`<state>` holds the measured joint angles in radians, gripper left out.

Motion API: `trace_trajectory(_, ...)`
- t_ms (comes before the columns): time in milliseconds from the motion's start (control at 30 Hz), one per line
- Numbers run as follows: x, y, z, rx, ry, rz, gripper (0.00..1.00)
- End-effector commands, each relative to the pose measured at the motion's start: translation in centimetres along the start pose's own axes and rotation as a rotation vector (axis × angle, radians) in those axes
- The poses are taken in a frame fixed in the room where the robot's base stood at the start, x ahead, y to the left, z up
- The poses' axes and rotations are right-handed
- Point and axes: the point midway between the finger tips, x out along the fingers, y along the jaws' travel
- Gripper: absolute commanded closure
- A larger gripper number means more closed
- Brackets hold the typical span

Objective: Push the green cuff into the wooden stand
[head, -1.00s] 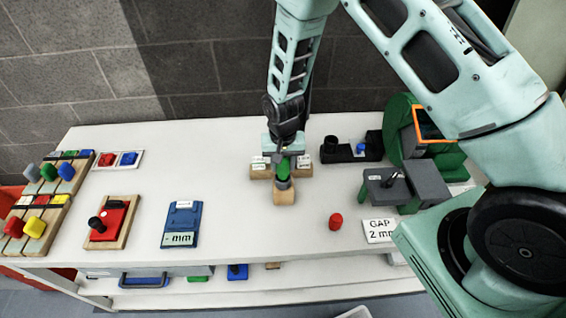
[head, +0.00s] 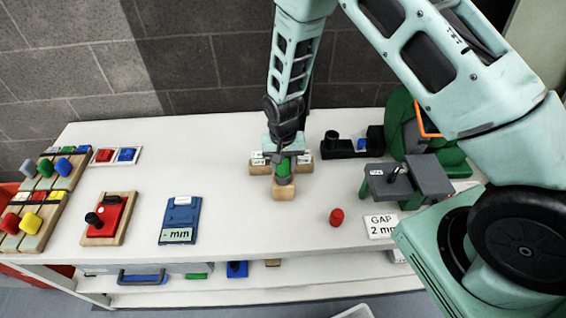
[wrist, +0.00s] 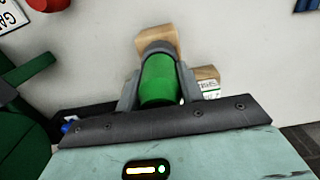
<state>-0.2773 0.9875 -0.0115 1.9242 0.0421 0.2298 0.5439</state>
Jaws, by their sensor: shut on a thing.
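The green cuff (head: 283,167) is upright between the fingers of my gripper (head: 283,160), at the wooden stand (head: 284,193). In the wrist view the green cuff (wrist: 160,80) fills the space between both fingers of my gripper (wrist: 159,88), which are shut on it. A dark grey ring-like part sits at the cuff's end, against the wooden stand (wrist: 158,35). The stand has several wooden arms on the white table. My gripper hides part of its middle, and I cannot tell how deep the cuff sits.
A red knob-like piece (head: 337,216) lies to the right, near a GAP 2 mm card (head: 380,227). A grey fixture (head: 408,185) and a black holder (head: 350,148) stand to the right. A blue gauge (head: 180,220) and red block (head: 109,218) are to the left.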

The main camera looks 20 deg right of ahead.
Motion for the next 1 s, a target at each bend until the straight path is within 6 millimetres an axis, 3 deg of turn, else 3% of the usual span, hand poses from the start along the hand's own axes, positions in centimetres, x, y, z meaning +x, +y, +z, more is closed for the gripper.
trace_trajectory(367, 0.5, 0.0, 0.0, 0.000, 0.000, 0.000, 0.99)
trace_trajectory(400, 0.5, 0.0, 0.0, 0.000, 0.000, 0.000, 0.60)
trace_trajectory(500, 0.5, 0.0, 0.0, 0.000, 0.000, 0.000, 0.37)
trace_trajectory(833, 0.2, 0.0, 0.0, 0.000, 0.001, 0.000, 0.37)
trace_trajectory(1000, -1.4, -0.1, -0.1, 0.000, 0.003, -0.001, 0.37)
